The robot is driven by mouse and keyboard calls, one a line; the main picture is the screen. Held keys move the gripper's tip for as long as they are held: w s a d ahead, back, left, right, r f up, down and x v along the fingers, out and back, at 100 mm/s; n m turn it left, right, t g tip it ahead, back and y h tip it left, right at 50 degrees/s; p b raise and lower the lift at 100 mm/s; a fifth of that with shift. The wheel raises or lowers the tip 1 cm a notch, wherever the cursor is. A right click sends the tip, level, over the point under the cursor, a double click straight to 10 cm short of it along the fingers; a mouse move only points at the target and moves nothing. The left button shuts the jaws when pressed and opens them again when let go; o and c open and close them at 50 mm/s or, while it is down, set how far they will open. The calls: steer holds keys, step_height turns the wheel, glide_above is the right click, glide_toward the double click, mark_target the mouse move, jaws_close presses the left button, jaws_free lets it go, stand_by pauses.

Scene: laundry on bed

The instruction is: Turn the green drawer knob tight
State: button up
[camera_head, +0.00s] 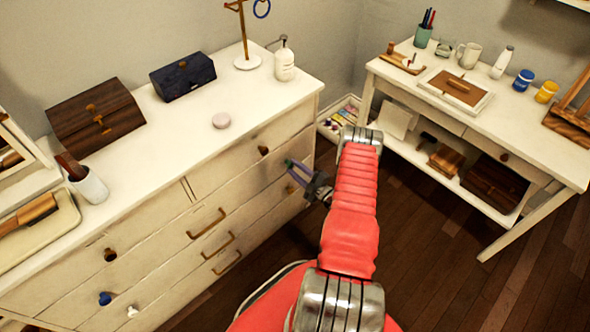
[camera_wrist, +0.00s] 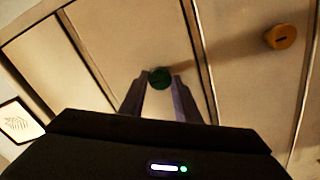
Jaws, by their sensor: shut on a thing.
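The green knob (camera_wrist: 159,77) is on a cream drawer front, between my fingertips in the wrist view. My gripper (camera_wrist: 160,85) is shut on it, with one dark finger on each side. In the head view, my gripper (camera_head: 294,172) reaches the right end of the white dresser (camera_head: 170,200), and a small bit of the green knob (camera_head: 288,162) shows at its tips. The knob's base and how tightly it sits cannot be told.
An orange-yellow knob (camera_wrist: 281,36) is to the right in the wrist view. Other dresser knobs include a brown one (camera_head: 264,150) and a blue one (camera_head: 105,298). Brass handles (camera_head: 217,243) stick out lower down. A white desk (camera_head: 540,145) stands right. Dark wooden floor (camera_head: 450,270) is clear between.

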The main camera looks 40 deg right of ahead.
steer(key=shift+f, duration=0.15)
steer(key=o, duration=1)
steer(key=shift+a, duration=0.1)
steer(key=shift+o, duration=0.2)
steer(key=shift+s, duration=0.1)
steer(key=s, duration=1.3)
steer(key=shift+s+d, duration=0.2)
steer(key=shift+s, duration=0.15)
